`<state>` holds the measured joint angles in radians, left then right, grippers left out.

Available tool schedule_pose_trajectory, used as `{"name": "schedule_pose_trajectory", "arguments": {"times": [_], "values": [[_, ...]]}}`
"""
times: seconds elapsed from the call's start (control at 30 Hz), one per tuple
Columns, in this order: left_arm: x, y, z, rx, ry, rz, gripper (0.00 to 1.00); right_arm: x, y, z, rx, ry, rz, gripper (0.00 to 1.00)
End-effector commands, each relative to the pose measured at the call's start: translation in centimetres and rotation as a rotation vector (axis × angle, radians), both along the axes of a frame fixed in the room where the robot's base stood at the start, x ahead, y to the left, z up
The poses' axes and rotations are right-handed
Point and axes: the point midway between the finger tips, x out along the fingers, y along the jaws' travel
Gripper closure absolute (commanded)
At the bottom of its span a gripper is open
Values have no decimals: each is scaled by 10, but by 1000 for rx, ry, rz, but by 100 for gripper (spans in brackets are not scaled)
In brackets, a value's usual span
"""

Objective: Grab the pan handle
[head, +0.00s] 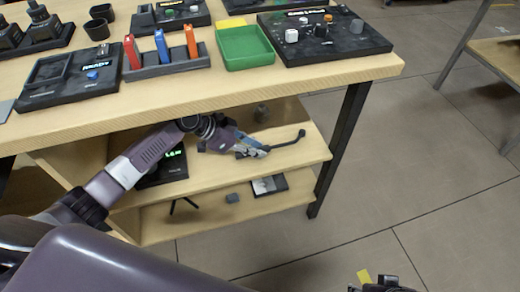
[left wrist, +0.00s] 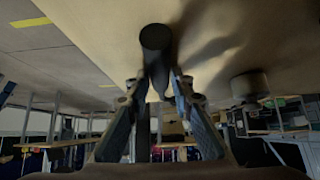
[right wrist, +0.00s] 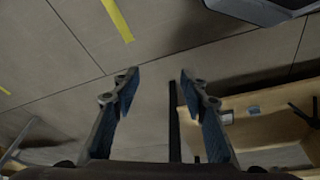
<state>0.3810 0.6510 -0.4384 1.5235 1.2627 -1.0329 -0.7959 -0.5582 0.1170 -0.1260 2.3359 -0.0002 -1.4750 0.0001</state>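The dark, thin pan handle (head: 284,143) sticks out to the right from my left gripper (head: 262,150) over the upper shelf under the table; its far end is a small knob. In the left wrist view the handle's dark round end (left wrist: 157,37) stands just beyond the fingertips, with its shaft running between the fingers. My left gripper (left wrist: 158,78) appears closed in on this shaft from both sides. The pan's body cannot be made out. My right gripper (right wrist: 158,72) is open and empty over the floor; part of it shows at the head view's bottom edge.
The tabletop (head: 225,92) overhangs the upper shelf (head: 312,150). A small grey cylinder (head: 262,112) stands behind the gripper. A lit black device (head: 168,166) is beside my left arm. The lower shelf (head: 215,222) holds small items.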

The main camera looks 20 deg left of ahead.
Motion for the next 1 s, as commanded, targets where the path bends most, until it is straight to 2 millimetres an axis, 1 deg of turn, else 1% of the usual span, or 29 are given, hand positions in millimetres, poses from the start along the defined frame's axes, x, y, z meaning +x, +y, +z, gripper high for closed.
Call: {"name": "schedule_pose_trajectory", "arguments": {"times": [0.03,0.17,0.53,0.7,0.73,0.83,0.93,0.97,1.0], "values": [[0,0,0,0,0,0,86,0,0,0,0,0,0,60],[0,0,0,0,0,0,100,0,0,0,0,0,0,60],[0,0,2,0,-1,1,100,0,0,0,0,-1,0,60],[0,0,10,0,-2,0,100,2,0,-1,1,-5,0,60],[1,0,13,0,-2,1,100,2,0,-4,0,-2,0,60],[1,1,23,0,-3,0,100,3,2,-20,1,13,3,60],[0,0,39,0,-3,-1,100,4,2,-32,0,21,4,60],[-5,2,38,2,1,-1,100,5,2,-36,0,21,4,60],[-15,5,35,3,4,0,100,5,2,-40,0,23,4,60]]}}
